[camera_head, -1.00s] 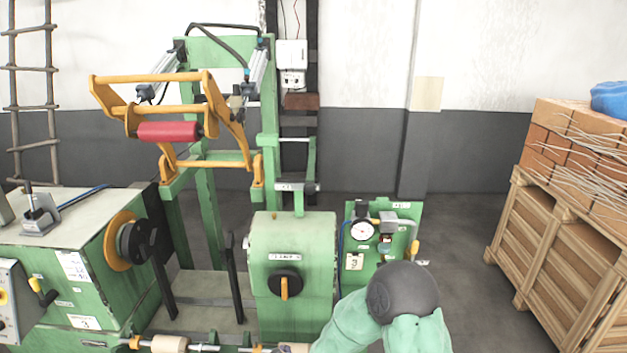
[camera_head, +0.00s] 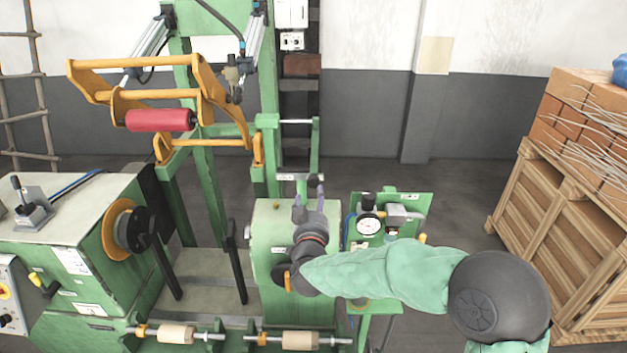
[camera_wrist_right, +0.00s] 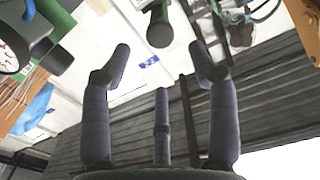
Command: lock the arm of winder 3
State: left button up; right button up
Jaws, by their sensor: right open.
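The winder's yellow arm (camera_head: 205,95) is raised at the upper left in the head view, with a red roller (camera_head: 160,120) across it. Behind the green gearbox housing (camera_head: 268,228), a green upright lever-like bar (camera_head: 315,150) stands beside the machine's post. My right gripper (camera_head: 309,190) is over the top of this housing, its fingers pointing away toward the bar. In the right wrist view its fingers (camera_wrist_right: 160,50) are spread and empty. A rounded green end (camera_wrist_right: 160,32) appears beyond and between the fingertips. My left gripper is out of view.
A gauge panel (camera_head: 412,210) stands just right of the housing. My right forearm passes in front of it. A brick-loaded wooden crate (camera_head: 540,225) is at the right. The control cabinet (camera_head: 60,225) is at the left. Floor between panel and crate is clear.

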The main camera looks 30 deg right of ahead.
aim_at(312, 184)
jog(key=x, duration=0.9)
jog(key=shift+a+f+p, duration=0.1)
jog(key=shift+p, duration=0.25)
grip_shut()
jog(key=shift+a, duration=0.1)
